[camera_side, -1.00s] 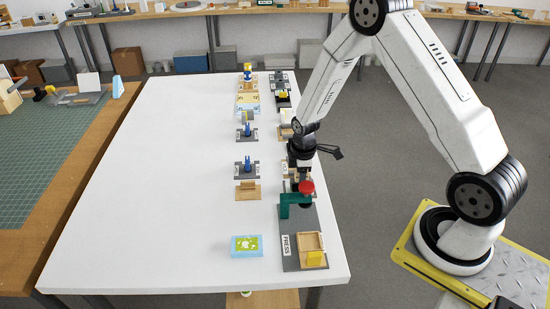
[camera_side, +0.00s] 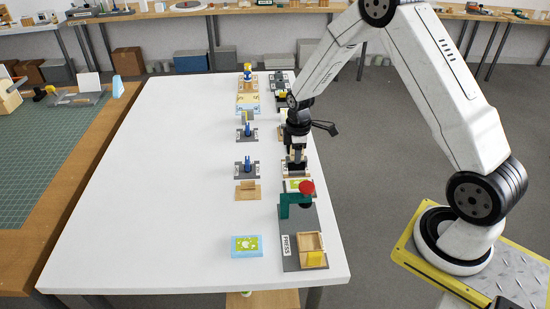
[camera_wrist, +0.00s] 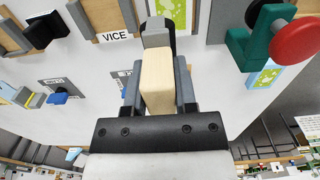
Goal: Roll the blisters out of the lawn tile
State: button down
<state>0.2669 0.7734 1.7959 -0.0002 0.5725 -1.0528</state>
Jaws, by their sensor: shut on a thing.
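A green patterned tile (camera_side: 298,186), which looks like the lawn tile, lies on the right side of the table behind the teal press; part of it shows at the top of the wrist view (camera_wrist: 251,8). My gripper (camera_side: 296,163) is just beyond the tile in the side view, apparently over the neighbouring station. In the wrist view my gripper (camera_wrist: 158,95) is shut on a pale wooden block-shaped handle (camera_wrist: 157,78). A grey rounded part (camera_wrist: 155,32) shows past the handle. The tool's lower end and any blisters cannot be made out.
The teal press (camera_side: 292,203) with its red knob (camera_side: 307,187) stands close by the tile. A blue-edged box with a green picture (camera_side: 247,246) lies front left. Blue-pegged fixtures (camera_side: 247,166) stand to the left. The table's left half is clear.

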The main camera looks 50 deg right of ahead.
jog(key=shift+r, duration=1.65)
jog(key=shift+s, duration=0.15)
